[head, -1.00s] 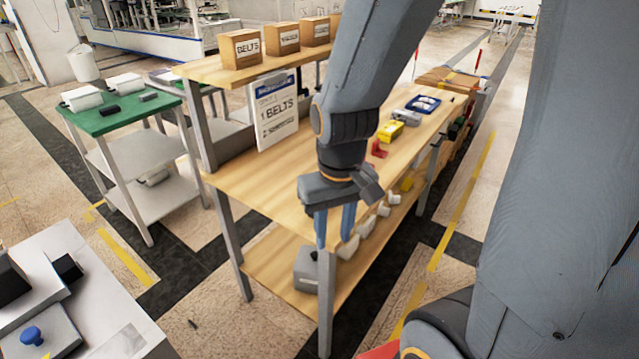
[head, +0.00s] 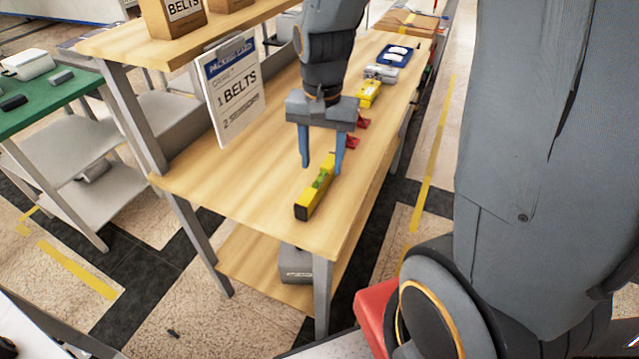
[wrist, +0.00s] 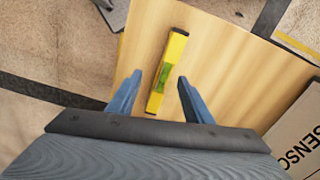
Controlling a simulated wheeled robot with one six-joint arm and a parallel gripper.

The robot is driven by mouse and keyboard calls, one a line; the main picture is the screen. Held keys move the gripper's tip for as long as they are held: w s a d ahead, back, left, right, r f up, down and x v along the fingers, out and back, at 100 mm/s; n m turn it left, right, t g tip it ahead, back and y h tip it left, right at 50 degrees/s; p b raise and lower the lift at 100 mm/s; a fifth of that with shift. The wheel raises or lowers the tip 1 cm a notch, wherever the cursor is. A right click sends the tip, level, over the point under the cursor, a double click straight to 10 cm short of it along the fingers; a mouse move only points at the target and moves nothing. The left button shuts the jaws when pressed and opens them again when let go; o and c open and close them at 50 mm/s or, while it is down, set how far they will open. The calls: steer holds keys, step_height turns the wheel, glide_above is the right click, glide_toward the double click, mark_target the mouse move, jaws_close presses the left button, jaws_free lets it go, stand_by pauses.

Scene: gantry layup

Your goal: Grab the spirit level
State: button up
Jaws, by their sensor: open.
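The spirit level (head: 314,195) is a yellow bar with black ends and a green vial. It lies on the wooden bench top (head: 235,175), near the front right edge. My gripper (head: 320,166) has two blue fingers spread apart and points down over the far end of the level. In the wrist view the level (wrist: 167,72) runs away from my gripper (wrist: 158,88), its near part showing between the open fingers. Nothing is held. I cannot tell the exact height of the fingertips above the bench.
A yellow item (head: 369,94), red parts (head: 357,128) and a blue tray (head: 397,55) lie farther back on the bench. A grey box (head: 296,263) sits on the lower shelf. The bench's front left top is clear.

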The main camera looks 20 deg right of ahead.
mark_target(319, 178)
steer(key=shift+w+f+m, duration=0.5)
steer(key=shift+w+m, duration=0.4)
steer(key=shift+f, duration=0.3)
steer(key=shift+w+d+f+p, duration=0.1)
steer(key=shift+f+p, duration=0.1)
steer(key=shift+f, duration=0.95)
steer(key=shift+w+f+p, duration=0.15)
steer(key=shift+f+p, duration=0.05)
steer(key=shift+f, duration=1)
steer(key=shift+w+d+f+p, duration=0.1)
steer(key=shift+f+p, duration=0.1)
steer(key=shift+f, duration=0.95)
steer(key=shift+a, duration=0.1)
jaws_close()
steer(key=shift+r, duration=0.2)
